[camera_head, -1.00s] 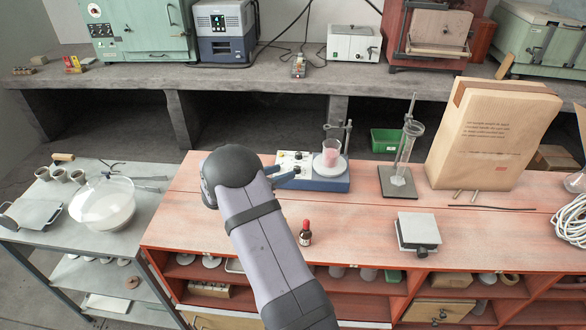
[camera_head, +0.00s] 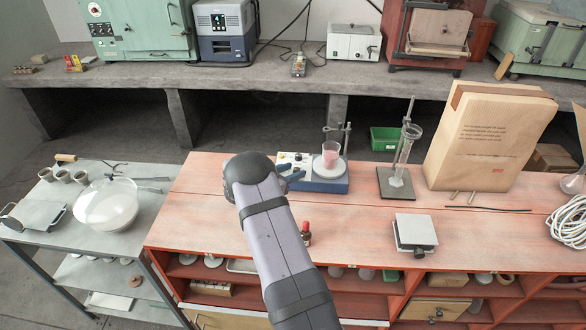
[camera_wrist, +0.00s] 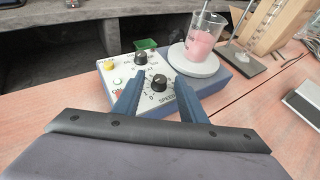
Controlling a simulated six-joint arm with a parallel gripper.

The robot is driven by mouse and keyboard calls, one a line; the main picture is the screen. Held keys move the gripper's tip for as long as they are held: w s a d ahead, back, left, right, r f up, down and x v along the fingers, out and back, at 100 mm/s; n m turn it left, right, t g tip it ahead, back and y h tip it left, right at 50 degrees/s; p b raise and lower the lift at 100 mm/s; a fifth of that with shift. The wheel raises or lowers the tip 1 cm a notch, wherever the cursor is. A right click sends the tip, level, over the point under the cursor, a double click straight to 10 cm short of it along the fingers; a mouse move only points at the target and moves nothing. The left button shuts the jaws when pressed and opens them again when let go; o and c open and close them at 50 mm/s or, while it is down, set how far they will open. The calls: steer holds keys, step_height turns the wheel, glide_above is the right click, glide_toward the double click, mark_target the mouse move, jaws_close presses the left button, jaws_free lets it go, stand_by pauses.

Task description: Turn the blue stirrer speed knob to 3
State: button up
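The blue stirrer (camera_head: 327,187) stands on the red bench with a white panel on its left part, and also shows in the wrist view (camera_wrist: 224,84). In the wrist view, its black speed knob (camera_wrist: 159,82) has a pale pointer mark and a printed scale, with "SPEED" partly visible below. A second black knob (camera_wrist: 140,57) sits behind it. My gripper (camera_wrist: 158,88) is open, with one blue finger on each side of the speed knob and a gap visible on both sides. In the head view my arm hides part of the panel.
A beaker of pink liquid (camera_head: 331,155) stands on the stirrer's round plate (camera_wrist: 196,62), right of the fingers. A yellow button (camera_wrist: 108,65) and a green light (camera_wrist: 117,81) are left of the knobs.

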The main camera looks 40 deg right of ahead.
steer(key=shift+d+f, duration=0.1)
steer(key=shift+d, duration=0.2)
steer(key=shift+c, duration=0.7)
jaws_close()
steer(key=shift+w+f+b, duration=0.1)
steer(key=shift+b, duration=0.35)
steer(key=shift+w+f+m+g+b, duration=0.15)
steer(key=shift+m+g+b, duration=0.55)
steer(key=shift+b, duration=0.4)
steer(key=m+g+b, duration=0.1)
steer(key=b, duration=0.1)
steer(key=m+g+b, duration=0.1)
steer(key=g+b, duration=0.1)
steer(key=b, duration=0.1)
steer(key=shift+w+m+b, duration=0.25)
steer(key=shift+m+b, duration=0.05)
steer(key=shift+r+g+b, duration=0.35)
steer(key=shift+g+b, duration=0.05)
steer(key=shift+b, duration=0.05)
